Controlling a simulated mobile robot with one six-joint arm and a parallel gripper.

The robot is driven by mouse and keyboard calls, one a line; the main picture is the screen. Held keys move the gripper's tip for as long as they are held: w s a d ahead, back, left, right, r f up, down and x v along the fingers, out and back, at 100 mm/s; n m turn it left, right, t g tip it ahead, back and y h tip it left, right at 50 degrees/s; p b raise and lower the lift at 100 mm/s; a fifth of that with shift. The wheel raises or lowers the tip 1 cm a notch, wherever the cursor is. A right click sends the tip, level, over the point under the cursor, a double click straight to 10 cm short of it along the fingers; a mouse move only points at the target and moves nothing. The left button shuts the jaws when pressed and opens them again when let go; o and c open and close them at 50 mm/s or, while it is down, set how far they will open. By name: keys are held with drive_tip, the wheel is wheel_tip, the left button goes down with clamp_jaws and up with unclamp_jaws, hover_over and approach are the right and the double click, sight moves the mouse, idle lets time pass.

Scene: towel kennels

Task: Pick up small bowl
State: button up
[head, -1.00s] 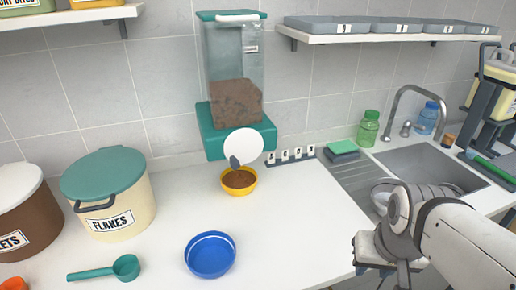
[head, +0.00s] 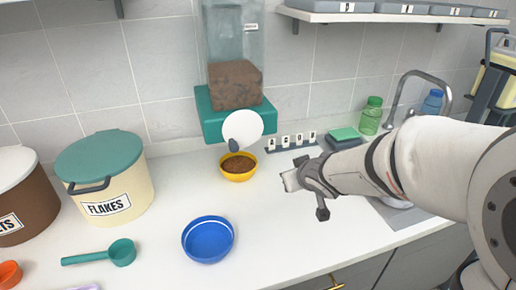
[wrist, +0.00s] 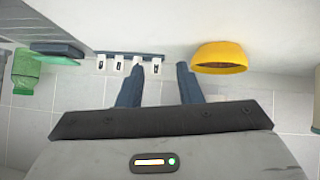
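A small yellow bowl (head: 238,168) filled with brown kibble stands on the white counter below the dispenser. In the wrist view the yellow bowl (wrist: 220,60) shows to the right of the fingers. A larger empty blue bowl (head: 208,240) stands nearer the front of the counter. My gripper (wrist: 158,84) is open, with two blue-grey fingers apart and nothing between them. In the head view my gripper (head: 303,182) is above the counter, to the right of the yellow bowl and apart from it.
The teal dispenser (head: 236,118) with a white disc (head: 243,127) overhangs the yellow bowl. A row of lettered tags (head: 291,141), a green sponge (head: 344,134) and a green bottle (head: 370,116) stand to the right. A FLAKES bin (head: 108,190) and teal scoop (head: 116,253) are left.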

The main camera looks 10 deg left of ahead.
sight(227, 176)
drive_tip(key=w+a+y, duration=0.1)
drive_tip(key=a, duration=0.2)
drive_tip(key=w+a+f+n+y, duration=0.1)
drive_tip(key=a, duration=0.2)
drive_tip(key=w+a+f+n+y, duration=0.1)
drive_tip(key=a, duration=0.2)
drive_tip(key=shift+f+t+y+b, duration=0.1)
drive_tip(key=shift+t+y+b, duration=0.2)
drive_tip(key=shift+y+b, duration=0.1)
drive_tip(key=a+y, duration=0.1)
drive_tip(key=a, duration=0.1)
drive_tip(key=a+n+y, duration=0.1)
drive_tip(key=a, duration=0.1)
drive_tip(key=a+f+n, duration=0.1)
drive_tip(key=a, duration=0.1)
drive_tip(key=shift+s+g+y, duration=0.35)
drive_tip(key=shift+g+y, duration=0.05)
drive_tip(key=x, duration=0.5)
drive_tip(key=s+x, duration=0.1)
drive_tip(key=x, duration=0.1)
drive_tip(key=shift+w+a+f+b, duration=0.15)
drive_tip(key=shift+w+a+b, duration=0.2)
drive_tip(key=shift+a, duration=0.3)
drive_tip(key=shift+c, duration=0.2)
drive_tip(key=shift+s, duration=0.1)
clamp_jaws()
